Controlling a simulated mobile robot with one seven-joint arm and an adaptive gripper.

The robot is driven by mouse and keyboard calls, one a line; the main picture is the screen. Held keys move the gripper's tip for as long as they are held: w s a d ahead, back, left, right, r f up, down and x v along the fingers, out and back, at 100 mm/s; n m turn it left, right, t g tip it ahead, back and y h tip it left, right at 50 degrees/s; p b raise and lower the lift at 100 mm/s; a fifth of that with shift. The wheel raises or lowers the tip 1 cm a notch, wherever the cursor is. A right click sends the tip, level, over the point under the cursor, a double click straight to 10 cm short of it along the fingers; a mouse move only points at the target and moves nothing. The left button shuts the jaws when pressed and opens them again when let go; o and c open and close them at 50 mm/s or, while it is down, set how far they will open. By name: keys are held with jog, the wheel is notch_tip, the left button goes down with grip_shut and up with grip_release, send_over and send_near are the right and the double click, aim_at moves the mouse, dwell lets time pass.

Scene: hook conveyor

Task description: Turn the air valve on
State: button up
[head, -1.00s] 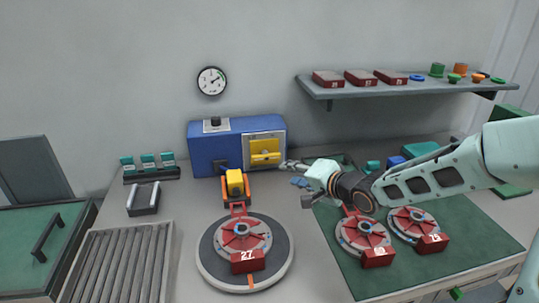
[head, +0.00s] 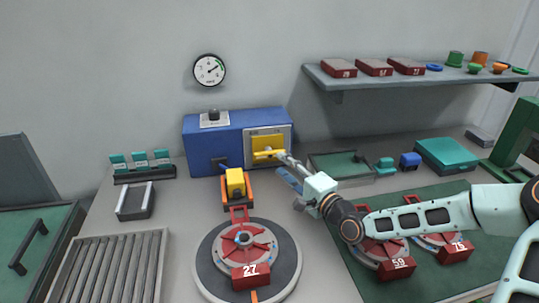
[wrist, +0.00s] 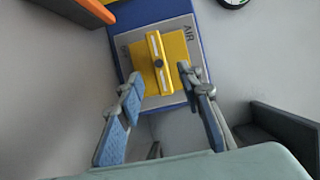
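The air valve is a yellow bar handle (head: 268,154) on a yellow square in a grey plate on the front of a blue box (head: 236,124). In the head view the bar lies about level. The wrist view shows the handle (wrist: 159,63) with a dark round centre and the word AIR on the plate (wrist: 188,38). My gripper (head: 284,157) is at the right end of the handle. In the wrist view my gripper (wrist: 163,82) is open, its two fingers apart on either side of the handle's near end. I cannot tell whether either finger touches it.
A gauge (head: 209,70) hangs on the wall above the box. A yellow-and-orange fixture (head: 236,187) and a turntable (head: 292,262) with red part 27 stand in front. A tray (head: 340,165) and teal boxes lie to the right. A shelf (head: 385,82) is above.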

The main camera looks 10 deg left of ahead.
aim_at(271, 156)
jog(key=x, duration=0.7)
jog(key=shift+w+a, duration=0.25)
jog(key=shift+c, duration=0.2)
grip_shut()
